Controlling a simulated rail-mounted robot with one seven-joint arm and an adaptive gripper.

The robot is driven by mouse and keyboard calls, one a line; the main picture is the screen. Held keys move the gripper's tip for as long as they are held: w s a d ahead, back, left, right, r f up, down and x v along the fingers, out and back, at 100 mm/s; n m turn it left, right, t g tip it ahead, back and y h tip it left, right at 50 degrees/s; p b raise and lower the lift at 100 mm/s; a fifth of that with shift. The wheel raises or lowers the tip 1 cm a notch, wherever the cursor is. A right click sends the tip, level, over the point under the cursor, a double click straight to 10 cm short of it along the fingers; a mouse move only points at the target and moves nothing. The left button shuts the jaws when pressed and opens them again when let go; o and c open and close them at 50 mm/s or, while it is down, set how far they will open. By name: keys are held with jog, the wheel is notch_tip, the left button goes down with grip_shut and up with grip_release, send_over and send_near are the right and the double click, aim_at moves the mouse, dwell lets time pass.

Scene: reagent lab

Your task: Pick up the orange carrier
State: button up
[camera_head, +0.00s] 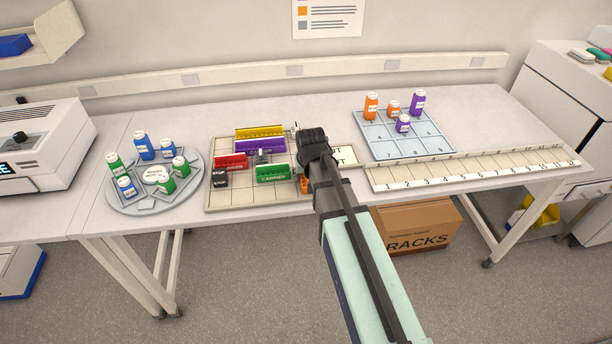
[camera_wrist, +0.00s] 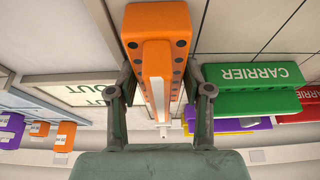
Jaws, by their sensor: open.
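The orange carrier (camera_wrist: 158,38) is a long block with a row of dark holes along each side of its raised middle strip. It fills the upper middle of the wrist view. My gripper (camera_wrist: 160,85) is open, with one finger on each side of the carrier; whether either finger touches it is unclear. In the head view only a small bit of the orange carrier (camera_head: 305,185) shows beside my wrist, at the right part of the gridded tray (camera_head: 236,200); my arm hides the rest.
The green carrier (camera_head: 273,173) stands close to the left in the head view, with red (camera_head: 231,161), purple (camera_head: 259,146) and yellow (camera_head: 259,132) carriers near it. A round bottle tray (camera_head: 190,193) is further left. A blue rack (camera_head: 435,146) and a numbered strip (camera_head: 465,170) lie right.

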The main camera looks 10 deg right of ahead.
dwell(0.3)
jog(key=c, duration=0.9)
jog(key=shift+r, duration=0.2)
